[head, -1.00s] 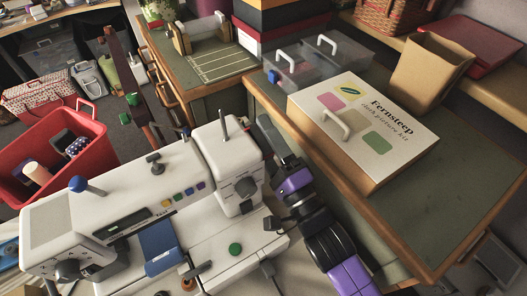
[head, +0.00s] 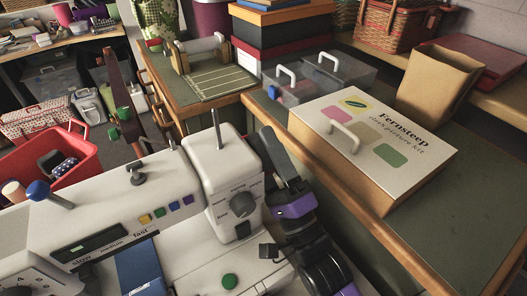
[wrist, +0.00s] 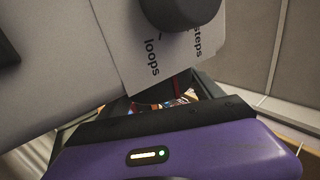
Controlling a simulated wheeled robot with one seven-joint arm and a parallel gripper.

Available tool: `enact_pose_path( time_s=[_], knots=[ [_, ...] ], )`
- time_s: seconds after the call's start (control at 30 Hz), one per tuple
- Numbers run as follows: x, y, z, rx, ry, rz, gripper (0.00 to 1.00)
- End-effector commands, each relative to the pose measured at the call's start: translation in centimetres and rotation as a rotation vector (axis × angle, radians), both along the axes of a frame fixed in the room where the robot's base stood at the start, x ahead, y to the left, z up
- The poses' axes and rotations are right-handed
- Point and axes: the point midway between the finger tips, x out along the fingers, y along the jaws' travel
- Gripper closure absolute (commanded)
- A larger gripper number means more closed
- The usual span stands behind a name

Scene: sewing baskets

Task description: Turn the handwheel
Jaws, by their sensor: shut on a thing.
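The white sewing machine (head: 170,205) fills the lower left of the head view. Its upright end column carries a dark dial (head: 243,205), and this dial also shows at the top of the wrist view (wrist: 180,8). My purple and black gripper (head: 268,142) reaches up along the right side of this column. In the wrist view my gripper's black fingers (wrist: 165,92) pass behind the column's lower edge. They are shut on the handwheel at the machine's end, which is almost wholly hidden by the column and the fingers. How far it is turned cannot be seen.
A cloth picture kit box (head: 375,135) and a clear lidded box (head: 320,75) stand on the green-topped bench right of my arm. A red bin (head: 85,160) lies behind the machine at left. A black plug (head: 270,250) sits near my wrist.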

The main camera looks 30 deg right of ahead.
Motion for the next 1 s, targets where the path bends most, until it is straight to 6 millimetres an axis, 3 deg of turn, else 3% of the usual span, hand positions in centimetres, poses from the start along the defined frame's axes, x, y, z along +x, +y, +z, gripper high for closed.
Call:
enact_pose_path(
  time_s=[0.2,0.23,0.33,0.8,1.0],
  knots=[
    [0.0,0.1,-0.2,0.000,0.004,0.001,0.65],
    [0.0,0.1,-0.2,0.000,0.004,0.001,0.23],
    [0.0,0.1,-0.2,0.000,0.004,0.001,0.03],
    [-0.1,0.0,-0.2,0.000,0.002,0.000,0.03],
    [-1.9,0.0,-1.5,-0.001,0.006,0.000,0.03]
  ],
)
